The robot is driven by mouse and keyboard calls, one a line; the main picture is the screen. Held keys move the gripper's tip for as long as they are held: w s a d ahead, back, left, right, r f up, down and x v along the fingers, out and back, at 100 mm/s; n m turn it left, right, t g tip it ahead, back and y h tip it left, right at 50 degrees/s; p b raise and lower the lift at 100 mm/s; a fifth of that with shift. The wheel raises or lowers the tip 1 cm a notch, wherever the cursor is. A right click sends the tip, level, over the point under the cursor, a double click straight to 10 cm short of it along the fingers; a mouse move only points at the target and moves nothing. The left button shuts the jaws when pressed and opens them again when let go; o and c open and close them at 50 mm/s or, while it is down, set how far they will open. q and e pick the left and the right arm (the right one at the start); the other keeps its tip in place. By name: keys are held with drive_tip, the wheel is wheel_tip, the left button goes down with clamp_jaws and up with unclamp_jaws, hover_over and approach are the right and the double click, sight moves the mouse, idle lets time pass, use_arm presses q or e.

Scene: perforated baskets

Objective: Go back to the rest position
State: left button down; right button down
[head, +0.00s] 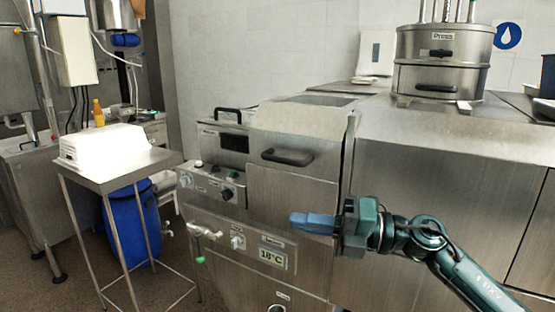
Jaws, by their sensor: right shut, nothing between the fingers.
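My right gripper (302,219) reaches in from the lower right on a dark green arm. Its blue fingers are together, point left and hold nothing. It hangs in front of the steel machine (290,190), near the panel with the 18°C display (273,258). I cannot tell how close the fingers are to that panel. My left gripper is not in view. No perforated basket can be made out.
A steel side table (130,167) with a white box (103,145) stands at the left, with a blue barrel (133,222) under it. A round steel press (441,60) stands on the counter (460,125). Floor shows at the lower left.

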drive_tip(key=s+d+f+m+t+h, duration=0.25)
drive_tip(key=f+m+t+h, duration=0.35)
drive_tip(key=f+m, duration=0.55)
drive_tip(key=s+d+f+m+t+h, duration=0.25)
drive_tip(key=f+m+t, duration=0.55)
drive_tip(key=m, duration=0.6)
drive_tip(key=s+d+f+m+g+h, duration=0.2)
drive_tip(key=s+f+m+g+h, duration=0.1)
drive_tip(key=s+f, duration=0.5)
drive_tip(key=s+d+f+m+g+h, duration=0.2)
drive_tip(key=s+f+m, duration=0.4)
drive_tip(key=f, duration=0.3)
drive_tip(key=shift+s+d+f+g+h, duration=0.2)
drive_tip(key=shift+s+g+h, duration=0.45)
drive_tip(key=shift+s+g, duration=0.3)
drive_tip(key=shift+w, duration=0.1)
